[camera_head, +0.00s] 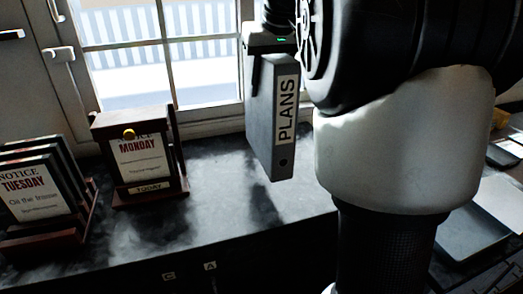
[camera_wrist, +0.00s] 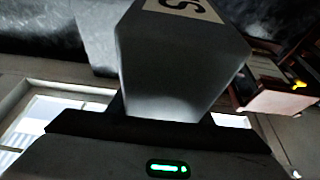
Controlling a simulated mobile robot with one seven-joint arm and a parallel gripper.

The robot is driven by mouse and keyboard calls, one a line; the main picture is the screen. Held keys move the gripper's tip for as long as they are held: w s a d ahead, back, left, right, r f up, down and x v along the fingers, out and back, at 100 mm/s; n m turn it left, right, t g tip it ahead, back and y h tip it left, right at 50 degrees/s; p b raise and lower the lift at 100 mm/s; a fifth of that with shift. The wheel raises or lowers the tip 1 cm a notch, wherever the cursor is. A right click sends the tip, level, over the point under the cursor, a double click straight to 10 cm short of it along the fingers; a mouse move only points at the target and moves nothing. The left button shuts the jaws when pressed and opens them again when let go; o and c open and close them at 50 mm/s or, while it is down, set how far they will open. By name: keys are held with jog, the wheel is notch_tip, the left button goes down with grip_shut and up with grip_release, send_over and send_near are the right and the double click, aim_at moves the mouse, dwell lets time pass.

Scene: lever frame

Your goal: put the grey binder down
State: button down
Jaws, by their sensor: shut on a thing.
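The grey binder (camera_head: 263,120) hangs upright below my gripper (camera_head: 268,50), in front of the window. Its spine has a white label reading "PLANS" and a round hole near the bottom. My gripper is shut on the binder's top end. In the head view the binder's lower end appears above the dark counter (camera_head: 215,215), with dark shadow below it; I cannot tell the exact gap. In the wrist view the binder (camera_wrist: 175,65) fills the middle, its near end between the fingers, with part of the label at the top.
A wooden frame with a "MONDAY" notice (camera_head: 141,158) stands on the counter left of the binder. A rack with "TUESDAY" notices (camera_head: 28,190) stands at the far left. The counter between the Monday frame and my arm is clear. The letters "C" and "A" mark the counter's front.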

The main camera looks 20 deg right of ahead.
notch_tip(320, 180, down, 9)
jog(key=shift+b, duration=0.45)
jog(key=shift+s+f, duration=0.1)
jog(key=shift+f, duration=0.1)
jog(key=shift+f, duration=0.15)
jog(key=c, duration=0.9)
grip_release()
